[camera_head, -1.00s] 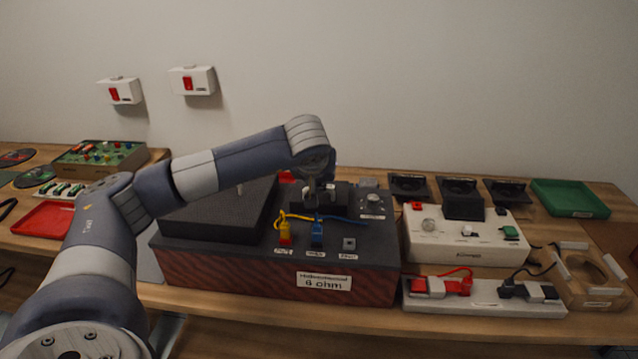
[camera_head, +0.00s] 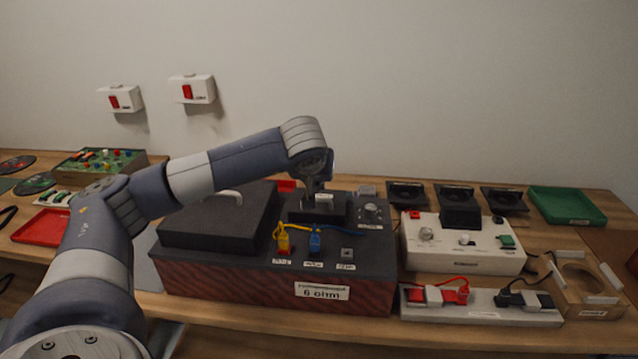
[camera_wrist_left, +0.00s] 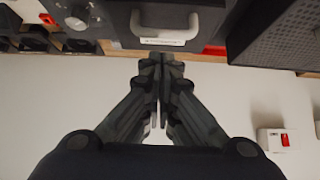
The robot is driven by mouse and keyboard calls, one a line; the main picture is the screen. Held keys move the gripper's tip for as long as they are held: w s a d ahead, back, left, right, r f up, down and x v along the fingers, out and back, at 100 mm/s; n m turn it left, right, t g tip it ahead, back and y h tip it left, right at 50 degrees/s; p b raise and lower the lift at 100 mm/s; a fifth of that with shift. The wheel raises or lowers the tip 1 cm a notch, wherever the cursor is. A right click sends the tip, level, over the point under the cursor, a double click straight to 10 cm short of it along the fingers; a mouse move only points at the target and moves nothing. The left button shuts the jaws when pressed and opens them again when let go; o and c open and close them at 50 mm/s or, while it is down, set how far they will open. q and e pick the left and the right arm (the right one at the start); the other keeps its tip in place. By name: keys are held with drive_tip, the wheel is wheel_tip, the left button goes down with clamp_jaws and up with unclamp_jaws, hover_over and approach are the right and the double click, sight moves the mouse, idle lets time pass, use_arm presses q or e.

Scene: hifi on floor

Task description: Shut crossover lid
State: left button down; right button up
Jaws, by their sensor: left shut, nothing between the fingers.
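The crossover lid (camera_head: 308,212) is a small dark lid with a white handle (camera_head: 324,197), on top of the dark box marked 6 ohm (camera_head: 230,285). Whether it lies fully flat I cannot tell. My left gripper (camera_head: 319,186) is just above and behind the handle in the head view, partly hidden by its own arm. In the left wrist view the gripper (camera_wrist_left: 160,58) is shut and empty, its tips just below the label by the handle (camera_wrist_left: 166,36). My right gripper is not in view.
A large dark panel (camera_head: 220,222) lies left of the lid on the same box. Yellow (camera_head: 283,243) and blue (camera_head: 315,243) plugs with cables are in front. A knob (camera_head: 371,211) is to the right. A white device (camera_head: 462,252) stands beside the box.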

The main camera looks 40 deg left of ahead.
use_arm(q)
drive_tip(key=s+d+f+b, duration=0.1)
drive_tip(key=s, duration=0.1)
drive_tip(key=s+d+f+b, duration=0.1)
drive_tip(key=s+d, duration=0.1)
drive_tip(key=s, duration=0.1)
drive_tip(key=s+d+f+b, duration=0.1)
drive_tip(key=s+f+b, duration=0.1)
drive_tip(key=shift+s+d, duration=0.2)
drive_tip(key=shift+d, duration=0.05)
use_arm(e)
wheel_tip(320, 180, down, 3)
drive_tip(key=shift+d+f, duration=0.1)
